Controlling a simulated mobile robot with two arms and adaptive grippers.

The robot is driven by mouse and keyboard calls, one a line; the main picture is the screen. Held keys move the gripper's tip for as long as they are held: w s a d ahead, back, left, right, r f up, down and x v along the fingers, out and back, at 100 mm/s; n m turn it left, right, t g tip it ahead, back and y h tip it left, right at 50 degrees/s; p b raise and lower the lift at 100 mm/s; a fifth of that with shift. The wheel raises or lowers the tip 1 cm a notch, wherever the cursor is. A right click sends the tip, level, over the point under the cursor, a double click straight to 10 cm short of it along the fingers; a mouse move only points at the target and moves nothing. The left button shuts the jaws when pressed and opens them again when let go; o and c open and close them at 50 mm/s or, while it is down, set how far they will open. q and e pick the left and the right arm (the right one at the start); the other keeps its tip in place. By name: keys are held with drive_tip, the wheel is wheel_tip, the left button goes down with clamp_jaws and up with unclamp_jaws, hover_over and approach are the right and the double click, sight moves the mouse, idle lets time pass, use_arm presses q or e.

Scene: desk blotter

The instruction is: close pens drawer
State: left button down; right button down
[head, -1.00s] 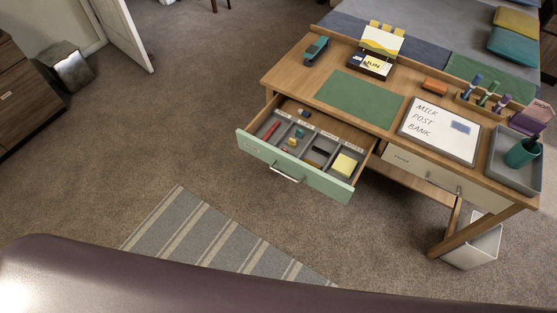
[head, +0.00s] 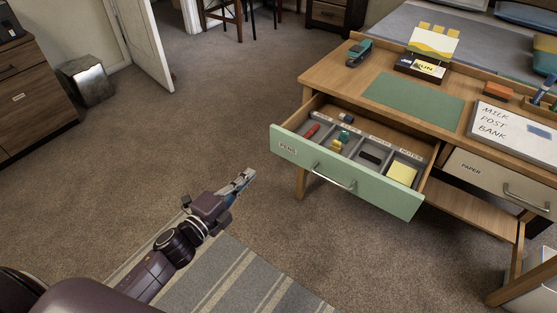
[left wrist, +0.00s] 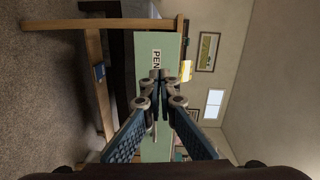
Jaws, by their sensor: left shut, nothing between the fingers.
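The pens drawer (head: 382,190) is pulled out of the desk's left side, with a pale green front and a silver bar handle (head: 334,178). Inside are dividers, a red item, small coloured pieces, a dark block and yellow notes. My left gripper (head: 246,176) is shut and empty, in front of and to the left of the drawer, apart from it. In the left wrist view my left gripper (left wrist: 161,76) points at the green drawer front (left wrist: 146,50), whose label is partly readable. The handle is hard to make out there. My right gripper is out of view.
The wooden desk (head: 340,74) holds a green blotter (head: 413,98), a calendar (head: 421,67) and a whiteboard (head: 515,130). A closed paper drawer (head: 487,177) is at right. A striped rug (head: 240,285) lies on open carpet.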

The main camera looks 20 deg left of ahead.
use_arm(q)
wheel_tip(320, 180, up, 2)
drive_tip(key=d+m, duration=0.1)
approach(286, 137)
drive_tip(key=shift+h, duration=0.4)
drive_tip(key=x, duration=0.6)
drive_tip(key=shift+f+b, duration=0.2)
drive_tip(key=shift+b, duration=0.15)
drive_tip(key=shift+w, duration=0.3)
drive_tip(key=shift+w+d, duration=0.1)
drive_tip(key=shift+w, duration=0.1)
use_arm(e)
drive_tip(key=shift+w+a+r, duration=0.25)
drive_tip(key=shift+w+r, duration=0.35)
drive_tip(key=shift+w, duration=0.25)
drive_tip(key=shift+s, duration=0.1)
use_arm(q)
drive_tip(key=shift+w, duration=0.1)
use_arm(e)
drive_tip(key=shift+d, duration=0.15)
